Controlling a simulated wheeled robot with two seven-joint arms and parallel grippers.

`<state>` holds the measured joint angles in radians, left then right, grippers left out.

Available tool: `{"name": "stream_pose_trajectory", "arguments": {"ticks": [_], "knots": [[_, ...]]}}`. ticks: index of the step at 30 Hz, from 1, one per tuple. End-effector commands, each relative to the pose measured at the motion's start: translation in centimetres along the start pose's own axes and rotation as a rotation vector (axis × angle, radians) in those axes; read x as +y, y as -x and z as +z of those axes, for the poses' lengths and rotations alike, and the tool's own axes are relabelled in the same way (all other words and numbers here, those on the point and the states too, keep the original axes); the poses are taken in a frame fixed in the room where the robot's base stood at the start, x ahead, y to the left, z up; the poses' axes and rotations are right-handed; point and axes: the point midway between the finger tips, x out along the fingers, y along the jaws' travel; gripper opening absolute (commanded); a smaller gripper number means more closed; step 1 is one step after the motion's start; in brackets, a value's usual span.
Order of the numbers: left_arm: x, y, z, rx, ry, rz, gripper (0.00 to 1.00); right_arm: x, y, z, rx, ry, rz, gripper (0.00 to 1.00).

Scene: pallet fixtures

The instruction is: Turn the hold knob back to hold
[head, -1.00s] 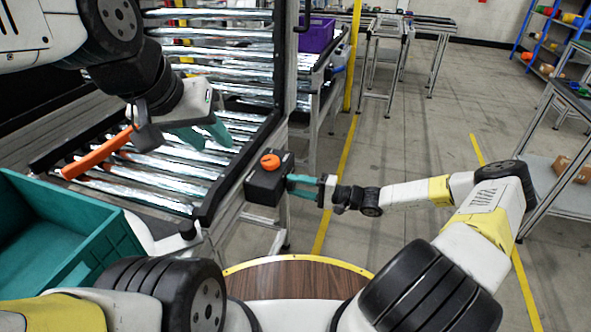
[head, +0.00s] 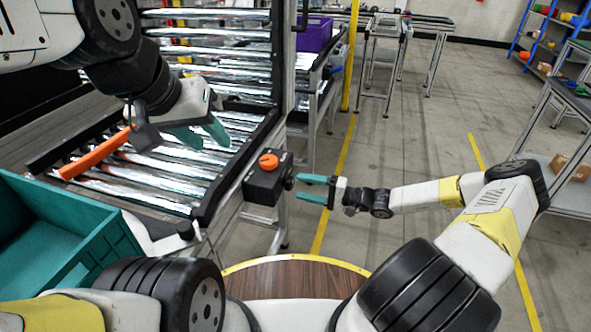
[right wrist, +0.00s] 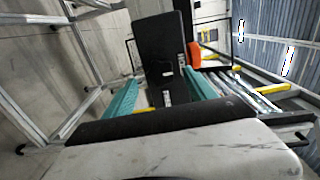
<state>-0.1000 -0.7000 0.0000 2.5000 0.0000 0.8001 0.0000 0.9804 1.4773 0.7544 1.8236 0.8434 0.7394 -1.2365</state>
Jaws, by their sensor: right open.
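A black control box (head: 262,186) is mounted at the near right corner of the roller conveyor. An orange knob (head: 268,161) sits on its top, and a dark round knob (head: 288,180) sticks out of its right side. I cannot tell which is the hold knob, nor read any marking. My right gripper (head: 302,188) is open and empty, just right of the box, its teal fingers pointing at the side knob and apart from it. In the right wrist view the box (right wrist: 163,45) and orange knob (right wrist: 194,55) show beyond the fingers. My left gripper (head: 203,136) is open above the rollers.
The roller conveyor (head: 165,185) carries an orange bar (head: 95,154) near its left side. A teal crate (head: 105,250) stands at the near left. A purple bin (head: 314,34) is behind. The floor right of the box is free.

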Motion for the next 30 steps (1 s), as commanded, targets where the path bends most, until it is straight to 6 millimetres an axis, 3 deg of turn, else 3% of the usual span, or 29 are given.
{"name": "stream_pose_trajectory", "arguments": {"ticks": [3, 9, 25, 30], "knots": [[0.0, 0.0, 0.0, 0.000, 0.000, 0.000, 0.36, 0.0, 2.2, -0.1, 0.002, 0.000, 0.002, 0.65], [0.0, 0.0, 0.0, 0.000, 0.000, 0.000, 0.36, 0.0, 4.1, 0.0, 0.001, 0.000, 0.001, 0.65], [0.0, 0.0, 0.0, 0.000, 0.000, 0.000, 0.36, -0.1, 4.3, 0.1, -0.011, 0.003, 0.011, 0.65], [0.0, 0.0, 0.0, 0.000, 0.000, 0.000, 0.36, -1.4, 4.2, 1.7, -0.121, 0.027, 0.119, 0.65]]}}
